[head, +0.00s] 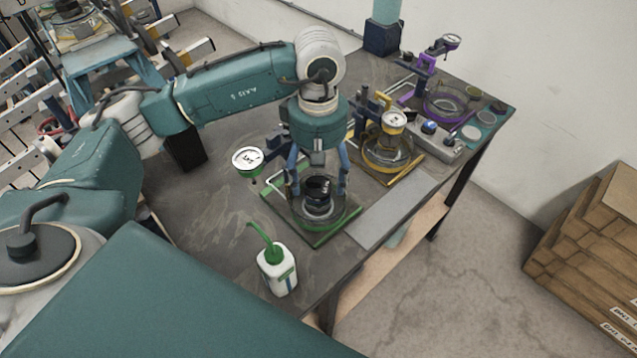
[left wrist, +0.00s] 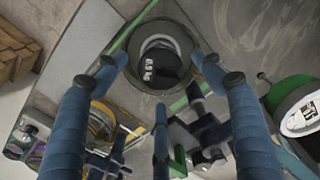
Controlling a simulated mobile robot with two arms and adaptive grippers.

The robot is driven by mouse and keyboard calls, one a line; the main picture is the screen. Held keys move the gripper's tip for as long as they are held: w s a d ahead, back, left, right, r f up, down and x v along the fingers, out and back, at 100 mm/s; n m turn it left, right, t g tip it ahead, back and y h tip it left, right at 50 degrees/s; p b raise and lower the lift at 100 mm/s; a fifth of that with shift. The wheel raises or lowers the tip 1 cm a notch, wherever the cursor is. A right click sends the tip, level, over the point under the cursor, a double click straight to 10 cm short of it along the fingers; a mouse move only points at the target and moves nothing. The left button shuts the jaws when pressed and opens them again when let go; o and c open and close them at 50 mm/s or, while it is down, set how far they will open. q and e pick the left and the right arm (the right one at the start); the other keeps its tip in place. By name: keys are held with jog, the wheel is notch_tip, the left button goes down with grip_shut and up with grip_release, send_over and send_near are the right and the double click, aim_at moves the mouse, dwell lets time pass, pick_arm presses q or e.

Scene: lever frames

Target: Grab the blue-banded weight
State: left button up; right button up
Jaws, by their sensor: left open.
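A dark, nearly black weight (head: 318,188) with white markings stands in a round glass dish (head: 340,213) on the green-framed station (head: 317,240). I cannot clearly make out a blue band on it. My left gripper (head: 318,178) points down from above, open, with its blue fingers spread around the weight. The left wrist view shows the weight (left wrist: 160,62) between the spread fingertips, inside the dish. I cannot tell whether any finger touches it. My right gripper is not in view.
A white dial (head: 247,160) stands left of the station, and a white bottle with a green spout (head: 280,272) in front. Yellow (head: 385,170) and purple (head: 445,103) stations stand behind to the right. A grey plate (head: 390,212) lies at the table's right edge.

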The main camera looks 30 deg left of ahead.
aim_at(318, 190)
pick_arm(q)
jog(key=shift+s+f, duration=0.1)
jog(key=shift+f, duration=1.25)
jog(key=shift+c, duration=1)
jog(key=c, duration=1.3)
jog(key=shift+c, duration=1)
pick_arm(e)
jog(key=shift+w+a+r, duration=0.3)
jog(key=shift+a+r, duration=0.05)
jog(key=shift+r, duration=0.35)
pick_arm(q)
jog(key=shift+r, duration=0.1)
